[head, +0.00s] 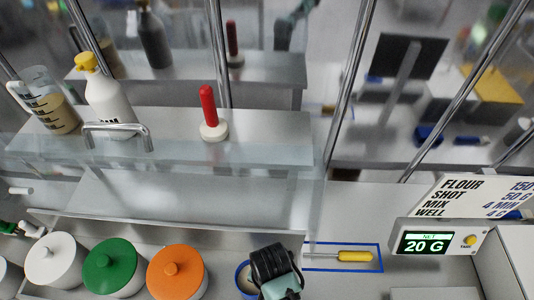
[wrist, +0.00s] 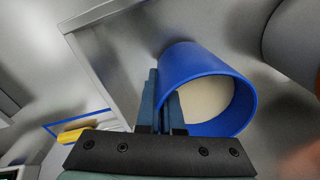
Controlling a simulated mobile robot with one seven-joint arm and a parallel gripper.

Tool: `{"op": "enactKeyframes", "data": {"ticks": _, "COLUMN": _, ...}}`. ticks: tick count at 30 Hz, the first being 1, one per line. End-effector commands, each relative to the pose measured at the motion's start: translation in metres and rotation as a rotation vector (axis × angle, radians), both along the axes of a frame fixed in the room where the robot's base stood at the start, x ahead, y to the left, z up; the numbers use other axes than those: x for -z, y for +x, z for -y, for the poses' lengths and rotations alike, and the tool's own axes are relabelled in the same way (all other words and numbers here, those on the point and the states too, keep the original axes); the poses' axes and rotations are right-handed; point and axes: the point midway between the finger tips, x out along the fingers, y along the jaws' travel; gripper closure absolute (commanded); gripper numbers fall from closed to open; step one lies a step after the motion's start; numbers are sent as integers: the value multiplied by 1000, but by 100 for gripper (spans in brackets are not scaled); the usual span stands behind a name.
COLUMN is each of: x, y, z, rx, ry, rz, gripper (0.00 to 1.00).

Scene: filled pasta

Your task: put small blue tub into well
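The small blue tub (wrist: 196,58) fills the middle of the wrist view, its open mouth turned partly toward the camera and pale, cream-coloured contents inside. My gripper (wrist: 164,100) has its two narrow fingers close together at the left part of the tub's rim, one outside and one inside, with the blue wall between them. In the head view the tub (head: 239,280) shows only partly, beside and behind my dark gripper (head: 270,290). The fingertips are hidden there. I cannot make out the well in either view.
Lidded white (head: 54,262), green (head: 112,268) and orange (head: 177,273) pots stand left of the tub. A yellow-handled tool (head: 354,256) lies in a blue outline to the right. A scale (head: 437,242) reads 20 G. A shelf (head: 270,150) stands behind.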

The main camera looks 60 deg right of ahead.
Motion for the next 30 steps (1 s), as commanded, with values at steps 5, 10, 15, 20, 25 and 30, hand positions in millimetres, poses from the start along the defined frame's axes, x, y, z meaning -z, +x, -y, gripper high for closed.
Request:
{"op": "enactKeyframes", "data": {"ticks": 5, "x": 14, "y": 1, "z": 1, "rx": 0, "ry": -2, "rz": 3, "gripper": 100}}
{"op": "enactKeyframes", "data": {"ticks": 10, "x": 14, "y": 1, "z": 1, "rx": 0, "ry": -3, "rz": 3, "gripper": 100}}
{"op": "enactKeyframes", "data": {"ticks": 15, "x": 17, "y": 1, "z": 1, "rx": 0, "ry": -2, "rz": 3, "gripper": 100}}
{"op": "enactKeyframes", "data": {"ticks": 20, "x": 17, "y": 0, "z": 0, "rx": 0, "ry": -1, "rz": 2, "gripper": 71}}
{"op": "enactKeyframes", "data": {"ticks": 25, "x": 17, "y": 0, "z": 0, "rx": 0, "ry": -1, "rz": 1, "gripper": 67}}
{"op": "enactKeyframes", "data": {"ticks": 30, "x": 15, "y": 0, "z": 0, "rx": 0, "ry": -1, "rz": 2, "gripper": 67}}
